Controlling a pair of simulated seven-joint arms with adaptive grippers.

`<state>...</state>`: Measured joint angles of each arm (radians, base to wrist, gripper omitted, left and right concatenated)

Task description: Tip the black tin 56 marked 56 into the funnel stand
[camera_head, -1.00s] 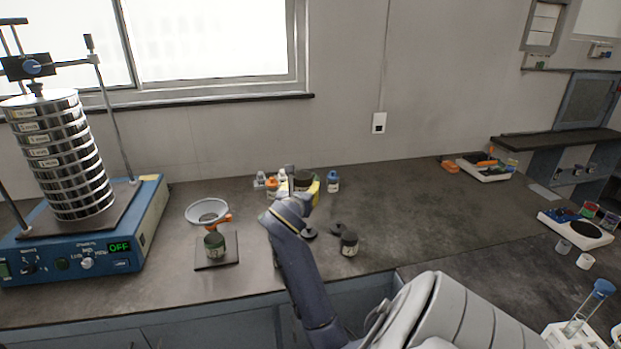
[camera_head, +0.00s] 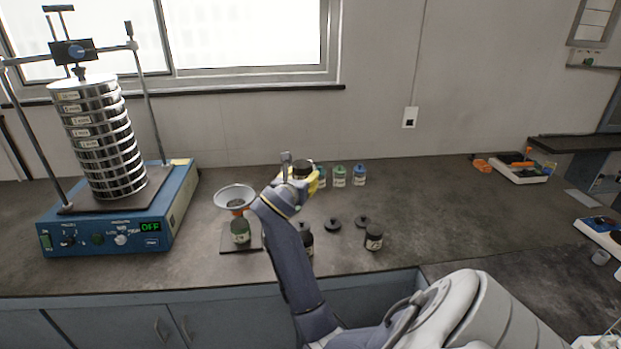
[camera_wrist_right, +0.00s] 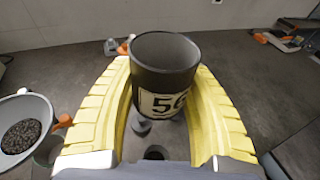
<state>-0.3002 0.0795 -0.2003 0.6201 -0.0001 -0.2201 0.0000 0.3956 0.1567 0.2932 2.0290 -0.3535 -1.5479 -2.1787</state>
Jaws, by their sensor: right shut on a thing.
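My right gripper (camera_head: 308,182) has yellow fingers shut around the sides of the black tin (camera_head: 303,167), which is held up off the bench. The funnel stand (camera_head: 256,240) is left of the gripper in the head view. In the wrist view the funnel (camera_wrist_right: 42,112) is at the left, apart from the tin, with dark grains inside. My left gripper is not in view.
The sieve shaker (camera_head: 110,215) stands at the left and reads OFF. Several small bottles (camera_head: 340,176) stand behind the gripper. A dark jar (camera_head: 374,237) and loose black lids (camera_head: 332,224) lie to its right.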

